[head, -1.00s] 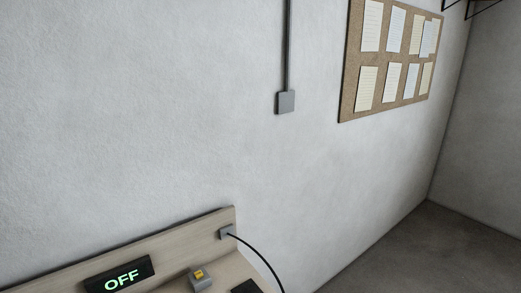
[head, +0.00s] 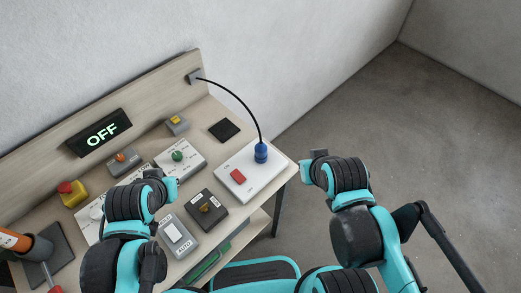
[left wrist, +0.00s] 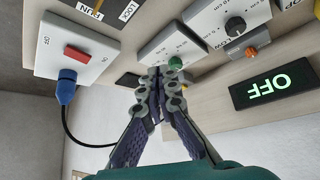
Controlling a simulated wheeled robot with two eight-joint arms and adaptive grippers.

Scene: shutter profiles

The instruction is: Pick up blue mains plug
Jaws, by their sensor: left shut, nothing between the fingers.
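The blue mains plug (head: 261,152) stands upright on the right part of a white panel (head: 258,185) with a red switch (head: 238,176), near the bench's right end. A black cable runs from its top. The plug also shows at the left in the left wrist view (left wrist: 66,88). My left gripper (left wrist: 162,71) is shut and empty, its tips near the green knob (left wrist: 175,62) and well apart from the plug. In the head view my left wrist is left of the plug. My right arm's end (head: 314,168) is right of the plug, beyond the bench edge; its fingers are unclear.
The cable arcs from a grey wall box (head: 194,77) on the backboard. An OFF display (head: 100,133), a yellow-topped switch box (head: 176,124), a black pad (head: 224,130) and a black knob box (head: 207,209) are nearby. Open floor lies to the right.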

